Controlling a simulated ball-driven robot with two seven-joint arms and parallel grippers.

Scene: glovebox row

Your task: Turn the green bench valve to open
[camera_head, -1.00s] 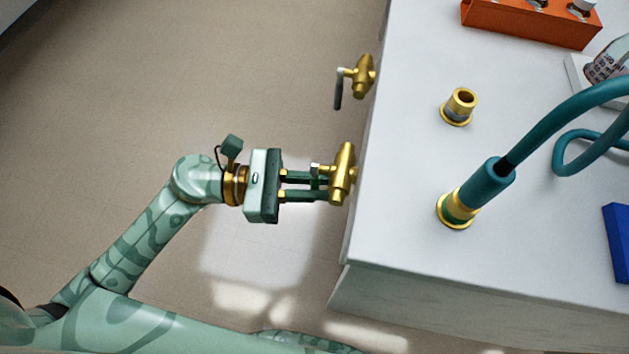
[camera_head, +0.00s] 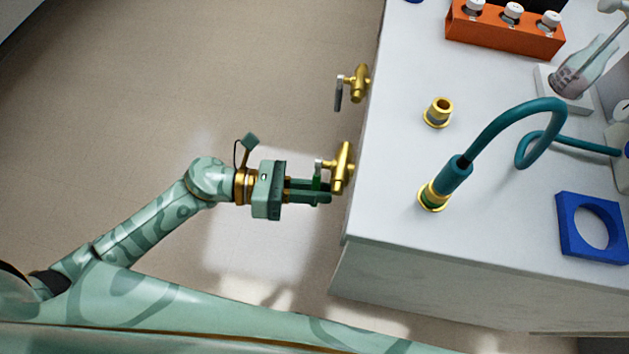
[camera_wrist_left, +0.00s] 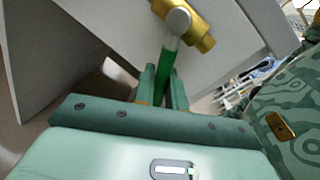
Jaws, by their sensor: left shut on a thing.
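The green bench valve has a brass body (camera_head: 343,167) on the left side of the white bench. Its green lever (camera_head: 317,181) hangs down from a grey hub. In the left wrist view the brass body (camera_wrist_left: 205,36) is at the top, and the lever (camera_wrist_left: 168,62) runs from the hub down between my fingers. My left gripper (camera_head: 326,191) is shut on the lever; its fingers (camera_wrist_left: 163,80) lie on either side of it. The lever's lower end is hidden between the fingers. My right gripper is in neither view.
A second brass valve with a dark grey lever (camera_head: 338,97) is farther along the same bench side. On the white bench top (camera_head: 385,215) are a brass fitting (camera_head: 438,112), a teal hose (camera_head: 457,172), an orange rack (camera_head: 505,30), a flask (camera_head: 587,68) and a blue ring block (camera_head: 566,242).

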